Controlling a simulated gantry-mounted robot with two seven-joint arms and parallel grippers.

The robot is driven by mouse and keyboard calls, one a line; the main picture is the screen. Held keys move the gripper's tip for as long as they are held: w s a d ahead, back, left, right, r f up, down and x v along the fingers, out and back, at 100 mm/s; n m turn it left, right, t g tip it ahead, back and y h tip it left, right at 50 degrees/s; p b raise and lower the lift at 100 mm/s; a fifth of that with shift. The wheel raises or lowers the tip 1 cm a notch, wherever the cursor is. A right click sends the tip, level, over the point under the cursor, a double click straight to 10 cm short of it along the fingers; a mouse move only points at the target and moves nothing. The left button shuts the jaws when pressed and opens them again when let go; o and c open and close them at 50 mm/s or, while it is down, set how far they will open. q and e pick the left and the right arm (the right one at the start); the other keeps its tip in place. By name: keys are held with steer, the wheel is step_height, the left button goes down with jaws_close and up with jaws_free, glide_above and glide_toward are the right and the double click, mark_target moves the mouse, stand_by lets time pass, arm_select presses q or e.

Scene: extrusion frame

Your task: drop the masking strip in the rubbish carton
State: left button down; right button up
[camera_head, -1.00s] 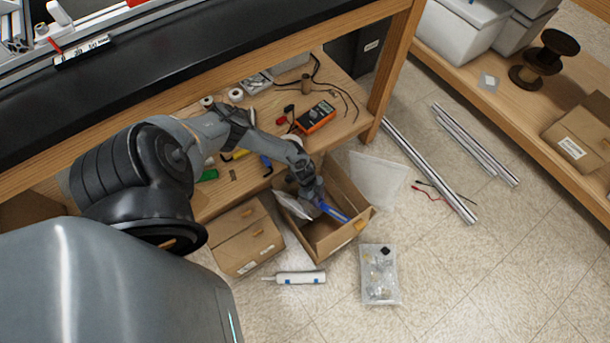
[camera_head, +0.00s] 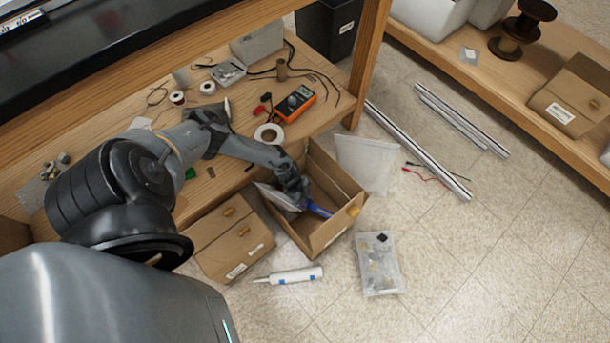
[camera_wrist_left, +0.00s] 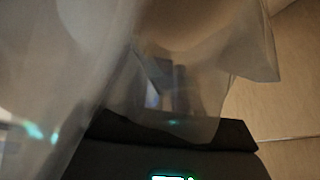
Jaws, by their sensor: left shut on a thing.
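The masking strip (camera_head: 319,209) is blue and sticks out from my left gripper (camera_head: 303,199) in the head view. The gripper is shut on it, low in the mouth of the open brown rubbish carton (camera_head: 329,236). The carton stands on the floor with its flaps up. A pale translucent sheet (camera_head: 277,197) shows beside the gripper at the carton's left side. In the left wrist view, translucent film (camera_wrist_left: 190,75) covers most of the picture and hides the fingertips; only a faint bluish patch shows through. My right gripper is not in view.
A closed carton (camera_head: 236,247) stands left of the open one. A white tube (camera_head: 292,276) and a clear bag of parts (camera_head: 379,264) lie on the floor nearby. A wooden shelf (camera_head: 335,112) with a multimeter (camera_head: 295,103) is behind.

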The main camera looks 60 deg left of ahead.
arm_select(q)
steer(key=shift+f+b, duration=0.5)
steer(key=shift+f, duration=0.45)
steer(key=shift+s+f+b, duration=0.1)
steer(key=shift+f+b, duration=0.4)
steer(key=shift+f, duration=0.05)
steer(key=shift+s+r, duration=0.1)
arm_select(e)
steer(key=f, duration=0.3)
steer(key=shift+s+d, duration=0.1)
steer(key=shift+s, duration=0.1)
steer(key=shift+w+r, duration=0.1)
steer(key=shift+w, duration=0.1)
arm_select(q)
steer(key=shift+f, duration=0.6)
steer(key=c, duration=0.8)
jaws_free()
steer(key=shift+o, duration=0.2)
steer(key=shift+r, duration=0.1)
steer(key=shift+r, duration=0.5)
steer(key=p+v, duration=0.6)
steer(key=v, duration=0.1)
steer(key=shift+r, duration=0.25)
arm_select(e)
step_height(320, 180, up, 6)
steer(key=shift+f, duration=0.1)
